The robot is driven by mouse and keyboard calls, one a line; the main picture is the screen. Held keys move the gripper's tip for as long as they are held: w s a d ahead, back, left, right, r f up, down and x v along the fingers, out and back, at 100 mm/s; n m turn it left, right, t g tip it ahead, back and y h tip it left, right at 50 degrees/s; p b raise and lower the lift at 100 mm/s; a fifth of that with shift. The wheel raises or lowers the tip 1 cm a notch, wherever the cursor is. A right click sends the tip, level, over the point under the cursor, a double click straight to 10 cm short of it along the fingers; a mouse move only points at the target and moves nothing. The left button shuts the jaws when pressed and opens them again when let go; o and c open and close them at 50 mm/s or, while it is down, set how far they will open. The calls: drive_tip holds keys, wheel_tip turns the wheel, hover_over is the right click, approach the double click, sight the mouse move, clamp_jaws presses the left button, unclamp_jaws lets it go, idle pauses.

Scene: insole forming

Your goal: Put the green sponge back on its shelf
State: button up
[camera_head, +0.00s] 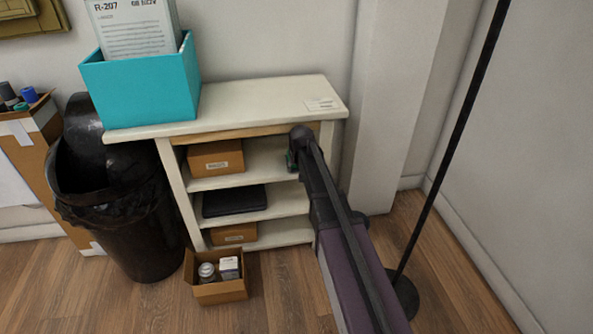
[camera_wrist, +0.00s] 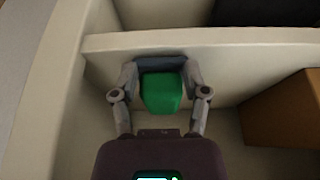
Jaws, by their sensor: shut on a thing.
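The green sponge (camera_wrist: 161,93) is a small bright green block between the two fingers of my gripper (camera_wrist: 160,70) in the wrist view. My gripper is shut on it. The white shelf unit (camera_head: 250,105) stands against the wall in the head view. My arm reaches to its right side, with my gripper (camera_head: 292,160) at the opening of the upper compartment. In the wrist view the sponge is close to a pale shelf board (camera_wrist: 235,42). I cannot tell whether it touches the board. My arm hides part of the shelf's right side in the head view.
A brown box (camera_head: 216,158) is on the upper shelf, left of my gripper; it also shows in the wrist view (camera_wrist: 288,110). A black flat case (camera_head: 234,200) lies below. A teal bin (camera_head: 142,88) stands on top. A black trash can (camera_head: 125,215) and open carton (camera_head: 217,291) are on the floor.

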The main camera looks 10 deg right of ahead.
drive_tip(key=shift+f, duration=0.15)
drive_tip(key=o, duration=1)
drive_tip(key=p+v, duration=1.1)
drive_tip(key=v, duration=0.1)
idle(0.5)
idle(0.6)
drive_tip(key=s+f+g, duration=0.1)
drive_tip(key=s+g, duration=0.3)
drive_tip(key=s, duration=2)
drive_tip(key=shift+s, duration=0.35)
